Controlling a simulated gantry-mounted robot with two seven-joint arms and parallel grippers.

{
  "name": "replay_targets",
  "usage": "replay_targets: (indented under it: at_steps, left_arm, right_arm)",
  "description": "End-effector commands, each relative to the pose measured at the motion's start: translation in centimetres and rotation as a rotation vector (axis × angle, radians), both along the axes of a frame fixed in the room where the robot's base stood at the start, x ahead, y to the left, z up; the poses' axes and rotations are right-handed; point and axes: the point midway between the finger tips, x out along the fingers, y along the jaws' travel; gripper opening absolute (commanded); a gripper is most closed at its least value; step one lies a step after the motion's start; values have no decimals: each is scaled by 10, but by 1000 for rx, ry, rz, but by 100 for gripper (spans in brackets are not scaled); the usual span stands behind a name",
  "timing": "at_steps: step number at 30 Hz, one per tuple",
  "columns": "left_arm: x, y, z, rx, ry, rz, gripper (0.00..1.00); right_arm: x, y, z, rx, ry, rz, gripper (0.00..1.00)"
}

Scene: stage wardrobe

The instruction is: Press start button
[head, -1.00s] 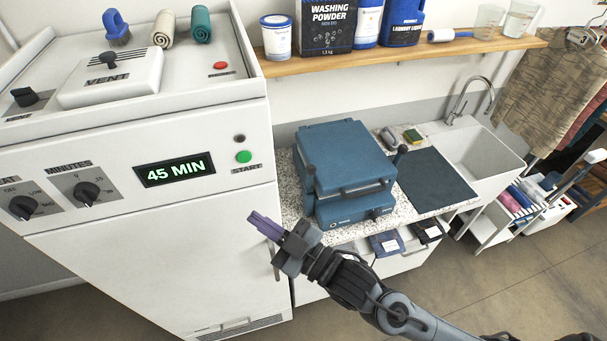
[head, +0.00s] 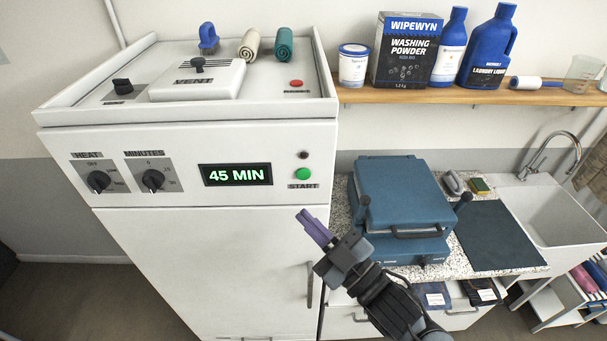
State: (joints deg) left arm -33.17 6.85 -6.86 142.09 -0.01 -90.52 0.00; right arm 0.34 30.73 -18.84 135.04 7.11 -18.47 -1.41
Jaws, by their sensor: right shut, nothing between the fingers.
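The green start button (head: 303,174) is on the front panel of the white drying cabinet (head: 200,260), above the label START. A small dark lamp (head: 303,154) sits just above it. The display (head: 236,174) to its left reads 45 MIN. My right gripper (head: 309,222) has purple fingers and is shut and empty. In the picture its tips are below the start button, apart from it. How far they are from the panel is hard to tell. My left gripper is not in view.
A red button (head: 296,83) is on the cabinet top. Heat (head: 98,181) and minutes (head: 153,179) knobs are at the panel's left. A blue press (head: 405,205) stands on the counter to the right. A shelf (head: 440,94) with laundry products hangs above.

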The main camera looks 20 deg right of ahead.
Motion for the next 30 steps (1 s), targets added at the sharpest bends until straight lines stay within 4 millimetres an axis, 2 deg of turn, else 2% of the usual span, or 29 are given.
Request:
replay_targets:
  at_steps: [18, 30]
  left_arm:
    - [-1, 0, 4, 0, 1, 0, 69]
    - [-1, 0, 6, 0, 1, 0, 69]
  right_arm:
    - [63, -23, 1, -1, 0, -2, 0]
    - [76, -28, 0, 0, 0, 0, 0]
